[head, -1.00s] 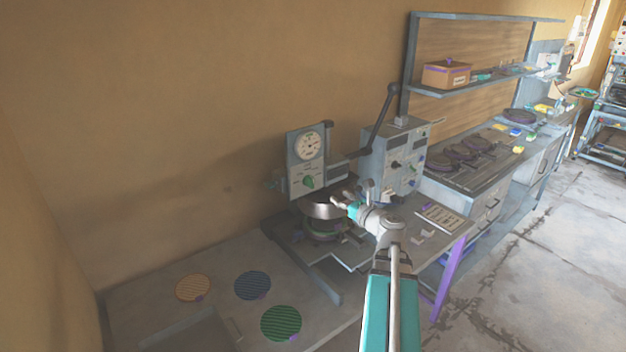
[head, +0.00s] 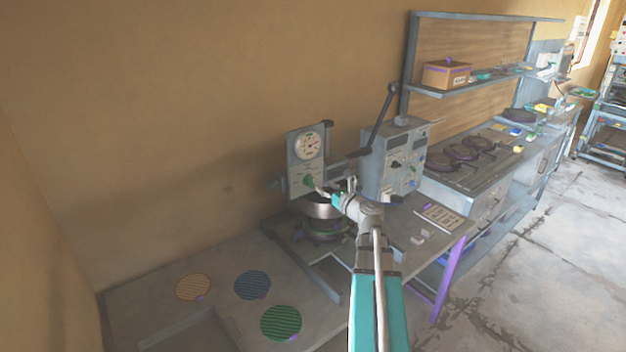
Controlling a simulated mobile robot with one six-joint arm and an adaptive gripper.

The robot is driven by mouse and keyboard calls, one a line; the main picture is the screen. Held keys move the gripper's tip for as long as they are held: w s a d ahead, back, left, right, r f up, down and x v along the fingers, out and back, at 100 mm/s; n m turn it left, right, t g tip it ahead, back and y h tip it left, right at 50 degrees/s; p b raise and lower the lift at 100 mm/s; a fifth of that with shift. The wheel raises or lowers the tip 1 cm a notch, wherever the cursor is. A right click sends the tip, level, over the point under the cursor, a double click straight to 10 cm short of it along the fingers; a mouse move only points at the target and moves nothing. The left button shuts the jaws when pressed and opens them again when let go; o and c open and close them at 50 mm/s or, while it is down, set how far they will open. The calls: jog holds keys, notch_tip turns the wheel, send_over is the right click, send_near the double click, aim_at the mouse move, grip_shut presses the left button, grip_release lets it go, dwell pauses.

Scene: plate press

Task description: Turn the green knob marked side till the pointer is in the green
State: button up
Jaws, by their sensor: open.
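The green knob (head: 309,181) sits on the lower part of the grey upright panel of the press. The round white dial (head: 307,145) is above it on the same panel. Its pointer and coloured zones are too small to read. My gripper (head: 325,189) is open, just right of the knob and slightly in front of it. One finger reaches close to the knob's lower right edge; I cannot tell whether it touches. The knob's marking is too small to read.
The metal press cylinder (head: 322,210) is just below my gripper. A grey control box (head: 394,160) with small knobs and a lever (head: 379,115) stands to the right. Orange (head: 192,287), blue (head: 252,285) and green (head: 281,323) discs lie on the bench at lower left.

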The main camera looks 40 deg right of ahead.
aim_at(314, 179)
jog(key=shift+w+a, duration=0.1)
jog(key=shift+w, duration=3.3)
grip_shut()
